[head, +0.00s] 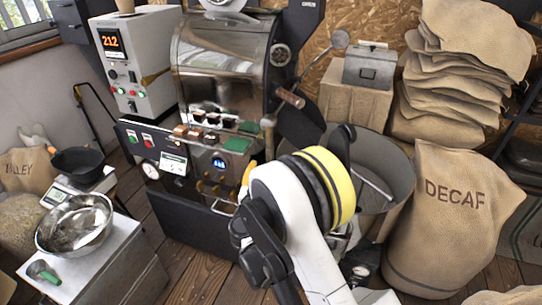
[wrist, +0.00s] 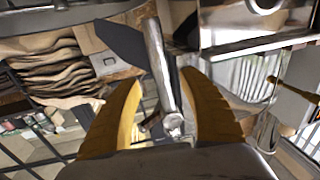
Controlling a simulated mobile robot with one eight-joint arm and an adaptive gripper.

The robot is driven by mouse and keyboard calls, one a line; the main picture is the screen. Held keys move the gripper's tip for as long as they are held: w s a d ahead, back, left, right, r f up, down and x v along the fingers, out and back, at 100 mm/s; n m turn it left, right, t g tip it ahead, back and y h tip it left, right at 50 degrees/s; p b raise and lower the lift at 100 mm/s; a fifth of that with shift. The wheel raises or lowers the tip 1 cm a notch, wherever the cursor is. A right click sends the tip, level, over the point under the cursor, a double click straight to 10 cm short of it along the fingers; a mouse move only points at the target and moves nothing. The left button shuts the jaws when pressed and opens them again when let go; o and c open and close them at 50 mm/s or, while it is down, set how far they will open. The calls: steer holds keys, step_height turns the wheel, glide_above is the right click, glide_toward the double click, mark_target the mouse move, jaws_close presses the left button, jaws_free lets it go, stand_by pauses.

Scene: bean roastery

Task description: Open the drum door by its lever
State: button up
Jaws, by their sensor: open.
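The roaster's steel drum front (head: 215,55) stands upright at the top centre of the head view. A short upright lever with a rounded end (head: 268,124) shows at its lower right; I cannot be sure that it is the door lever. My gripper shows in the head view only as a bit of yellow finger (head: 248,173) just below that lever, mostly hidden behind my arm. In the wrist view my gripper (wrist: 161,79) is open, its two yellow fingers on either side of a grey metal bar (wrist: 157,62). I cannot tell whether they touch it.
A wooden handle (head: 290,97) juts out at the drum's right. A round cooling bin (head: 385,165) and a DECAF sack (head: 450,215) stand to the right. A steel bowl (head: 74,223) sits on a low stand at left. Bare floor lies between stand and roaster.

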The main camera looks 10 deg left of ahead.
mark_target(269, 157)
steer(key=w+b, duration=0.2)
steer(key=w, duration=0.4)
steer(key=shift+w+f, duration=0.15)
steer(key=shift+w, duration=0.8)
jaws_close()
